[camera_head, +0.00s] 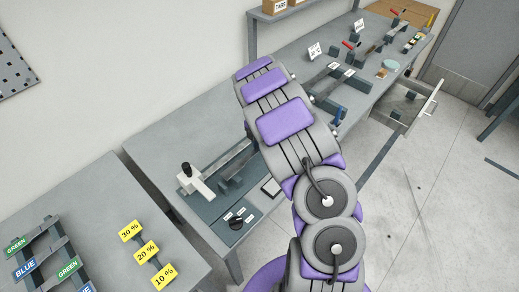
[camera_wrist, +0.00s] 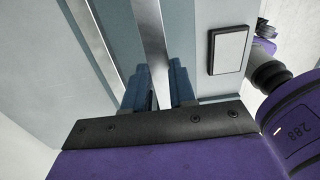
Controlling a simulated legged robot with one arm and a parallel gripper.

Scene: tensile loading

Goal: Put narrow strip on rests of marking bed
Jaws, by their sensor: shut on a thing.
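My gripper (camera_wrist: 160,84) shows in the wrist view. Its blue fingers stand on either side of a long, narrow metal strip (camera_wrist: 151,35) and are shut on it. The strip runs away from the gripper to the top of the picture. What lies under it, and whether it touches any rests, I cannot tell. A second bright metal bar (camera_wrist: 96,42) lies to its left on a grey surface. In the head view, what looks like the marking bed (camera_head: 208,203) is on the bench, with a white block and black knob (camera_head: 190,177) at its left end. My arm hides the gripper there.
A small black-framed light plate (camera_wrist: 229,49) is right of the strip; it also shows in the head view (camera_head: 270,187). A round black knob (camera_head: 236,223) with labels is near the bench front. Yellow percent signs (camera_head: 147,251) stand on the left bench. An open drawer (camera_head: 404,108) juts out at right.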

